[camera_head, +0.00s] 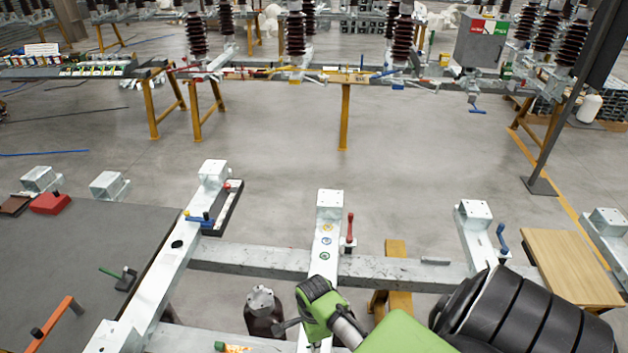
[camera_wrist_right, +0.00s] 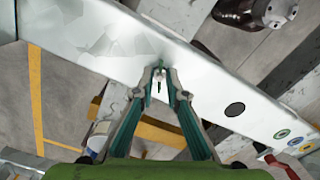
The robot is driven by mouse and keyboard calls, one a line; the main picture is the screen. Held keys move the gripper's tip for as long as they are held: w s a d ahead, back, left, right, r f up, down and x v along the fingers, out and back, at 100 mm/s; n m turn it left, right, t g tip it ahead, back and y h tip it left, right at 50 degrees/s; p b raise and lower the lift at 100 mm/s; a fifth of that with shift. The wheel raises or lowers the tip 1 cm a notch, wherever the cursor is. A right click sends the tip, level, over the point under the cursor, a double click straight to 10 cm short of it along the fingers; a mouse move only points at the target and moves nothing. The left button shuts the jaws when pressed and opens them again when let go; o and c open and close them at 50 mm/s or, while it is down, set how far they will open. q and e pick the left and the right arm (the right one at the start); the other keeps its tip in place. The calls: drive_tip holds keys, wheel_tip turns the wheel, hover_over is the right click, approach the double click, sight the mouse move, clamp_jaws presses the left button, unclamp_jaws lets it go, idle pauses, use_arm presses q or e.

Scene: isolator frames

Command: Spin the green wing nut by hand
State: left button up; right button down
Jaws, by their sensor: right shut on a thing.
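The green wing nut (camera_wrist_right: 158,62) is a small green piece at the edge of the metal beam in the right wrist view, mostly covered by my fingertips. My right gripper (camera_wrist_right: 159,76) is shut on it, with its two green-and-grey fingers converging there. In the head view my right gripper (camera_head: 292,326) is over the near part of the pale steel beam (camera_head: 328,205), and the nut is hidden there. My left gripper is not in view.
Yellow, blue and green rings (camera_head: 326,241) mark the beam's top. A red handle (camera_head: 350,230) stands to their right, a blue handle (camera_head: 501,238) farther right. A dark insulator (camera_head: 262,312) stands left of my gripper. A grey table (camera_head: 75,245) fills the left.

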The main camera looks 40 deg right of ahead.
drive_tip(key=n, duration=0.9)
drive_tip(key=shift+n, duration=0.4)
drive_tip(key=n, duration=3.2)
drive_tip(key=shift+n+b, duration=0.3)
drive_tip(key=shift+b, duration=0.05)
drive_tip(key=n+b, duration=0.1)
drive_tip(key=n, duration=0.2)
drive_tip(key=shift+f+n, duration=0.1)
drive_tip(key=shift+n, duration=0.3)
drive_tip(key=n+b, duration=0.2)
drive_tip(key=n, duration=0.5)
drive_tip(key=n+b, duration=0.1)
drive_tip(key=n, duration=0.3)
drive_tip(key=shift+s+n, duration=0.1)
drive_tip(key=shift+n, duration=0.2)
drive_tip(key=n+b, duration=0.1)
drive_tip(key=n, duration=0.3)
drive_tip(key=shift+n, duration=0.3)
drive_tip(key=shift+n+b, duration=0.55)
drive_tip(key=shift+n, duration=0.55)
use_arm(q)
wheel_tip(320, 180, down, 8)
drive_tip(key=b, duration=0.1)
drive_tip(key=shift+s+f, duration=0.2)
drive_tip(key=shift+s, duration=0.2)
use_arm(e)
drive_tip(key=shift+n, duration=1.1)
